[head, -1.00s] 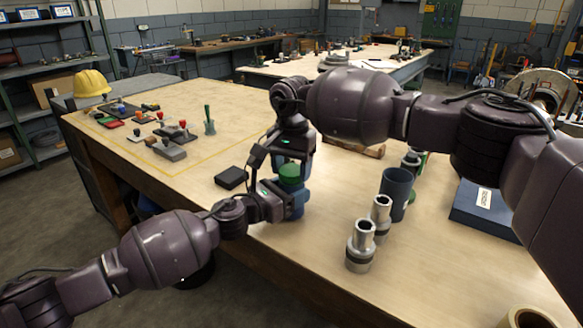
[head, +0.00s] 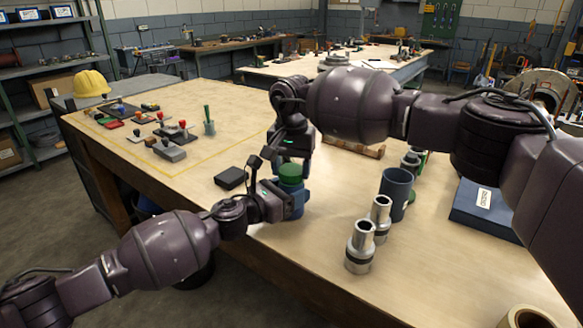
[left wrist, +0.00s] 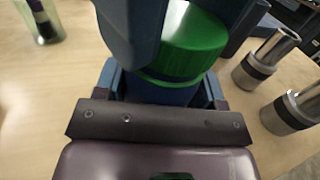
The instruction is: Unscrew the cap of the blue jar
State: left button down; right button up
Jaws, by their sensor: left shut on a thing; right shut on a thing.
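The blue jar (head: 298,208) stands upright near the table's front edge, with its green cap (head: 291,171) on top. In the left wrist view the cap (left wrist: 192,48) sits above the jar body (left wrist: 160,93). My left gripper (head: 290,202) is shut around the jar body from the left. My right gripper (head: 282,168) reaches down from above and is shut on the cap. Its large blue fingers (left wrist: 130,35) partly hide the cap in the left wrist view. I cannot tell whether the cap has risen on the jar.
A black box (head: 230,178) lies left of the jar. Metal cylinders (head: 360,247) and a dark blue cup (head: 396,192) stand to the right, with a blue box (head: 485,208) beyond. The wooden table (head: 315,255) is clear in front of the jar.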

aim_at(291, 169)
jog(key=shift+r, duration=0.25)
jog(key=shift+r, duration=0.7)
jog(key=shift+r, duration=0.1)
jog(key=shift+r, duration=1.95)
pick_arm(q)
jog(key=shift+c, duration=0.7)
grip_release()
jog(key=shift+s, duration=0.1)
